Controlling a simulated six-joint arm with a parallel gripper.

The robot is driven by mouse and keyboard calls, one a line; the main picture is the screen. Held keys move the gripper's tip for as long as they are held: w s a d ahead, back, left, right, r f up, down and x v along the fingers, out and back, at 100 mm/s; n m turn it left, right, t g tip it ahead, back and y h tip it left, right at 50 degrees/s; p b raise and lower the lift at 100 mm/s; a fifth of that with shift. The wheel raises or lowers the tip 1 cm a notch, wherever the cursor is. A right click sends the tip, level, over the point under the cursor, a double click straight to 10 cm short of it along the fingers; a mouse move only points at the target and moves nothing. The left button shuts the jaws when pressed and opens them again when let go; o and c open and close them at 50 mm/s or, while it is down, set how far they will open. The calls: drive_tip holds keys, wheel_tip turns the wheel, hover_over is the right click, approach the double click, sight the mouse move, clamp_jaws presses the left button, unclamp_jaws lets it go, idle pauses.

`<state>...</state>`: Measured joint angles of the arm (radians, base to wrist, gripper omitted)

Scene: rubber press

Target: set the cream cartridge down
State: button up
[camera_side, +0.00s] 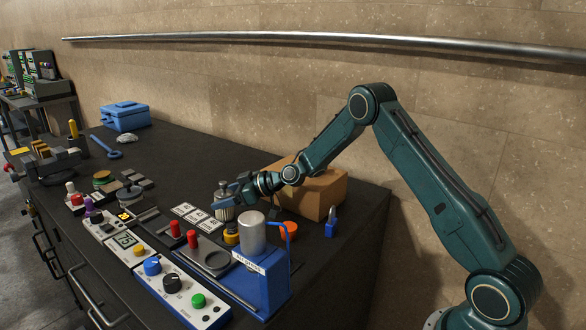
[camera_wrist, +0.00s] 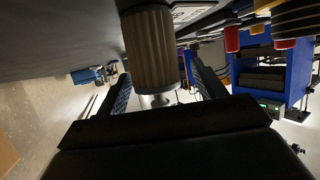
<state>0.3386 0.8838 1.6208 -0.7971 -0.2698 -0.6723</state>
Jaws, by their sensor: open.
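The cream cartridge (camera_side: 225,212) is a short ribbed cylinder on the dark bench, behind the blue press, in the side view. In the wrist view the cartridge (camera_wrist: 151,48) is large and shaded, with a pale narrow end towards me. My gripper (camera_side: 226,191) is at the cartridge's upper part in the side view. In the wrist view my gripper (camera_wrist: 162,85) is open, with one finger on each side of the cartridge and gaps showing beside it. The cartridge's contact with the bench is partly hidden.
The blue press (camera_side: 262,275) stands in front, with a grey cylinder (camera_side: 252,232) on top. Number cards (camera_side: 197,216) lie left of the cartridge. A yellow-and-black round part (camera_side: 232,234) is close by. A cardboard box (camera_side: 318,192) and blue padlock (camera_side: 331,224) are to the right.

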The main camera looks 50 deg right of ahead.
drive_tip(key=v, duration=0.9)
idle(0.4)
drive_tip(key=s+a+r+g+h, duration=0.1)
drive_tip(key=s+a+r+g, duration=0.1)
drive_tip(key=s+a+r, duration=0.35)
drive_tip(key=s+a+r+g+h, duration=0.2)
drive_tip(key=s+a+r, duration=0.1)
drive_tip(key=s+r, duration=0.55)
drive_tip(key=s+m+g+h, duration=0.2)
drive_tip(key=s+m, duration=0.3)
drive_tip(key=s, duration=2.1)
drive_tip(key=shift+d+f+m+h, duration=0.25)
drive_tip(key=shift+d+m+h, duration=0.2)
drive_tip(key=shift+h, duration=0.25)
